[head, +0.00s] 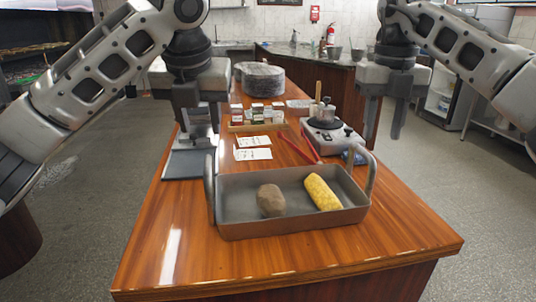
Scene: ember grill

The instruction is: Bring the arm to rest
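My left gripper (197,125) hangs pointing down above the left side of the wooden table, in front of a grey flat-based device (188,164). Its fingers look apart, with nothing seen held between them. My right gripper (382,122) hangs pointing down over the right side, beyond the table's right edge in the picture. Its fingers are apart and empty. Both arms come in from the upper corners. A grey metal tray (292,225) with two upright handles stands on the table below and between the grippers. In it lie a brown potato (270,201) and a yellow corn cob (322,192).
Behind the tray are white cards (253,154), red tongs or sticks (297,150), a rack of small jars (257,115) and a white-based appliance (331,137). A dark round stone-like block (263,79) stands further back. The table's front (290,265) is clear.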

